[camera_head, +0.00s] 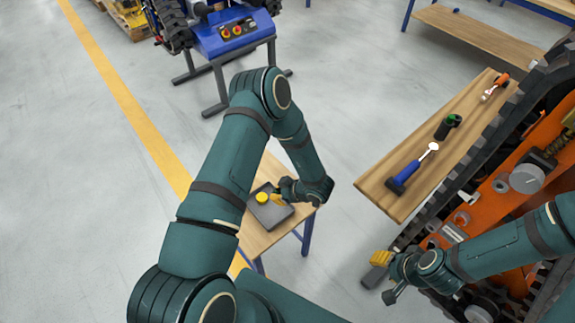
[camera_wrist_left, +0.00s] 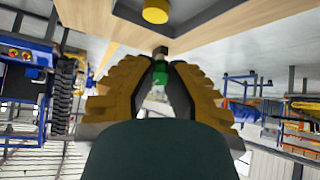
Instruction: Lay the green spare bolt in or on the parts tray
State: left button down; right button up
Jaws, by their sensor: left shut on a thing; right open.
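My left gripper (camera_head: 277,199) is over the small wooden table, at the parts tray. In the left wrist view its yellow-padded fingers (camera_wrist_left: 160,85) are shut on the green bolt (camera_wrist_left: 160,73), which has a dark end toward the tray. The bolt is hidden or too small to make out in the head view. The dark grey parts tray (camera_head: 268,217) lies on the table and holds a round yellow piece (camera_head: 262,198). The tray (camera_wrist_left: 190,20) also shows in the left wrist view; whether the bolt touches it I cannot tell. My right gripper (camera_head: 378,268) is open and empty at lower right.
The small table (camera_head: 254,240) has blue legs. A wooden bench (camera_head: 405,178) at right carries a blue-handled tool (camera_head: 404,177), a black-and-green item (camera_head: 447,126) and an orange-handled tool (camera_head: 494,87). An orange tracked carrier (camera_head: 510,205) stands beside it. A blue machine (camera_head: 235,35) stands behind.

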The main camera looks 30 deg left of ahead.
pick_arm(q)
jog(key=shift+s+f+g, duration=0.35)
jog(key=shift+s+g, duration=0.05)
jog(key=shift+s, duration=0.35)
pick_arm(e)
jog(key=shift+w+r, duration=0.1)
jog(key=shift+r, duration=0.15)
pick_arm(q)
jog(key=shift+d+r, duration=0.1)
pick_arm(e)
jog(key=shift+r, duration=0.2)
pick_arm(q)
jog(key=shift+f+b, duration=3)
jog(key=shift+f, duration=1.55)
pick_arm(e)
notch_tip(320, 180, down, 6)
jog(key=s, duration=0.2)
jog(key=shift+a+f+g, duration=0.25)
jog(key=shift+g, duration=0.15)
pick_arm(q)
jog(key=c, duration=1)
grip_release()
jog(key=v, duration=1.2)
jog(key=shift+r, duration=0.1)
